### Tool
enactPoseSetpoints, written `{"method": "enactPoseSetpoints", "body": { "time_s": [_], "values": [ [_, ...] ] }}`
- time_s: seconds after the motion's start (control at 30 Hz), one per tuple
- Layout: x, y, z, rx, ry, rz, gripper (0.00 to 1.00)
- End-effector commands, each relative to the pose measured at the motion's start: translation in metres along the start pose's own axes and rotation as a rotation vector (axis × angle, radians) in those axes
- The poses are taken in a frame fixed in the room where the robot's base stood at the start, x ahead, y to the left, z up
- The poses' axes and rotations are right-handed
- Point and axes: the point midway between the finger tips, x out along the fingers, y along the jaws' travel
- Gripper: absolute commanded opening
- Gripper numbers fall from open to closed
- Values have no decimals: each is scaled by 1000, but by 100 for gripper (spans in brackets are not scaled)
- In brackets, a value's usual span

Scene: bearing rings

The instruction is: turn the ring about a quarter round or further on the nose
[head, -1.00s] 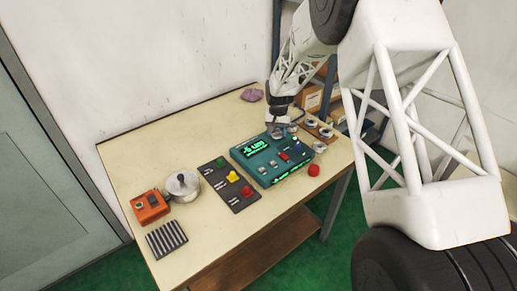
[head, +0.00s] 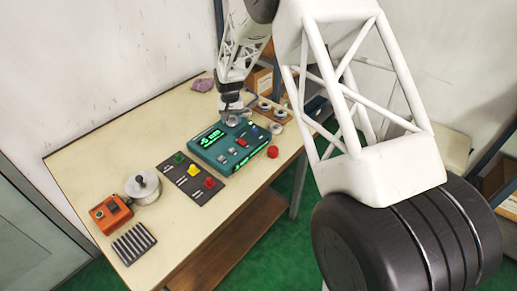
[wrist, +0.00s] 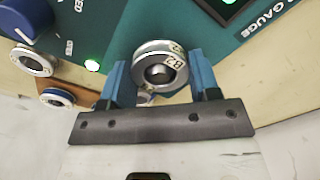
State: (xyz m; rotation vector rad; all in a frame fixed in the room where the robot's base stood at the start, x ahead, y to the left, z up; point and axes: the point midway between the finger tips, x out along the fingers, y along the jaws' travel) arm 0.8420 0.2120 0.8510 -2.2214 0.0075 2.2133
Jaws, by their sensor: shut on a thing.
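The bearing ring (wrist: 176,62) is silver, marked "B2", and sits between the blue fingers of my gripper (wrist: 158,72) in the wrist view. My gripper is shut on it from both sides. A rounded metal nose (wrist: 157,74) shows in the ring's bore, so the ring appears to be around it. The ring is at the edge of the teal gauge box (wrist: 105,20). In the head view my gripper (head: 232,113) is at the back edge of the gauge box (head: 205,158), with the ring's silver edge (head: 232,121) just below it. The nose is hidden there.
A wooden board (wrist: 78,92) with other rings stands beside the gauge.

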Motion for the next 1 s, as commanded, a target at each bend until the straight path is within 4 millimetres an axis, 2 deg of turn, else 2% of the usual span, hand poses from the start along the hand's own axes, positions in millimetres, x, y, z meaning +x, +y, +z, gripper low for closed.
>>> {"method": "enactPoseSetpoints", "body": {
  "time_s": [0.03,0.2,0.57,0.7,1.0],
  "values": [
    [14,2,7,0,-21,6,59],
    [12,2,6,0,-18,5,85],
    [6,1,3,0,-8,2,86],
    [4,0,2,0,-6,2,99],
    [3,0,2,0,-4,1,99]
  ]
}}
